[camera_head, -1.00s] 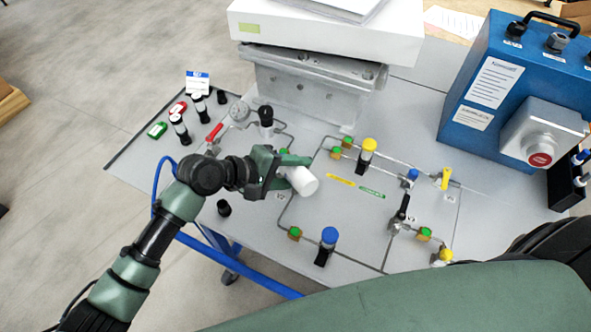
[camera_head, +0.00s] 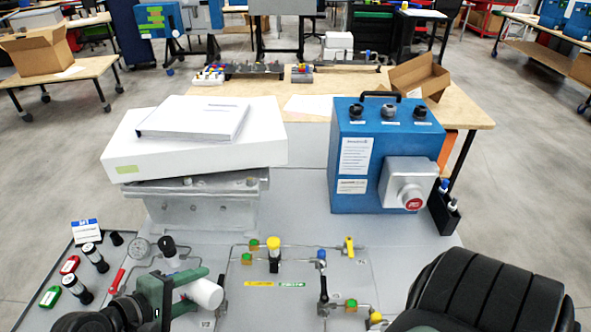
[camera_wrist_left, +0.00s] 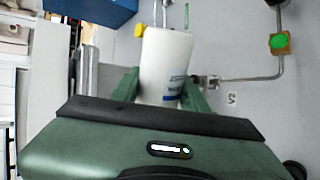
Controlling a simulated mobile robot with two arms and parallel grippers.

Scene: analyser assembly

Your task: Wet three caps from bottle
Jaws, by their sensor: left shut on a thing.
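The white bottle (camera_head: 207,293) is between the fingers of my left gripper (camera_head: 188,290), at the lower left in the head view. The gripper is shut on it, and it lies tilted above the grey panel. It also shows in the left wrist view (camera_wrist_left: 165,65), with blue print on its side. Small green caps on brass fittings (camera_head: 254,243), (camera_head: 247,258) and (camera_head: 351,303) stand on the panel to the right of the bottle. Another green cap (camera_wrist_left: 278,42) shows in the left wrist view, apart from the bottle. My right gripper is not in view.
A yellow-topped part (camera_head: 274,245) and thin pipes stand on the panel. A grey block under a white box (camera_head: 200,150) stands behind it. A blue case (camera_head: 345,190) stands at the back right.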

